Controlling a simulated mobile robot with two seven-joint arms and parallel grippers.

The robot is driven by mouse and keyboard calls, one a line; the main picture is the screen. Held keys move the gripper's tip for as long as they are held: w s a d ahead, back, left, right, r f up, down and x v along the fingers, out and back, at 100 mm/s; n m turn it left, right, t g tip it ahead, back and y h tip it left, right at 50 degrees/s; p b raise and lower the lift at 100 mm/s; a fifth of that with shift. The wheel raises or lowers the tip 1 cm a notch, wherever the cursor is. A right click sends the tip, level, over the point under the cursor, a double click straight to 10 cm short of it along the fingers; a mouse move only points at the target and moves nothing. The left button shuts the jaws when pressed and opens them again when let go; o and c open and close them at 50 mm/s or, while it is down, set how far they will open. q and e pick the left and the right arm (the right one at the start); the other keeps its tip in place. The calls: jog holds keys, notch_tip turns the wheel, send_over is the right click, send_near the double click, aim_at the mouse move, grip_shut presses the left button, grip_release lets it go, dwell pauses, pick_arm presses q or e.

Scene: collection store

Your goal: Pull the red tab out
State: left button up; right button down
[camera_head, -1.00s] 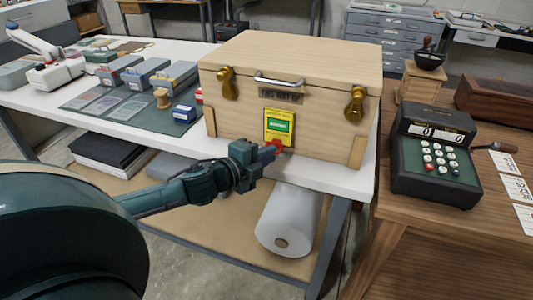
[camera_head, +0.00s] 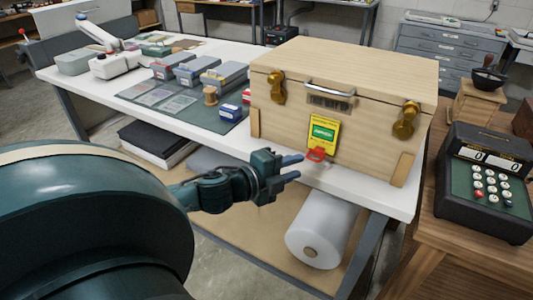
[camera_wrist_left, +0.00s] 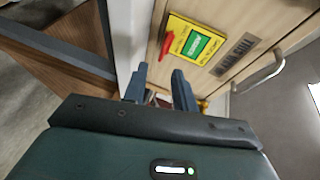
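A wooden box (camera_head: 375,95) with brass latches and a metal handle stands on the white table. A yellow label with a green window (camera_head: 322,134) is on its front and also shows in the wrist view (camera_wrist_left: 197,42). The red tab (camera_head: 316,154) sticks out at the label's lower edge; in the wrist view the red tab (camera_wrist_left: 166,45) is at the label's left end. My left gripper (camera_head: 292,168) is open, its two fingers apart and empty, just left of the tab and clear of it. The fingers also show in the wrist view (camera_wrist_left: 160,82). My right gripper is out of view.
Grey boxes (camera_head: 222,76) and a dark mat (camera_head: 158,92) lie on the white table (camera_head: 348,187) to the left. A cash register (camera_head: 487,185) stands on the wooden table at right. A white roll (camera_head: 322,228) lies on the shelf below.

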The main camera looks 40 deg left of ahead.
pick_arm(q)
jog(key=p+v, duration=0.1)
jog(key=v, duration=0.6)
jog(key=shift+s, duration=0.35)
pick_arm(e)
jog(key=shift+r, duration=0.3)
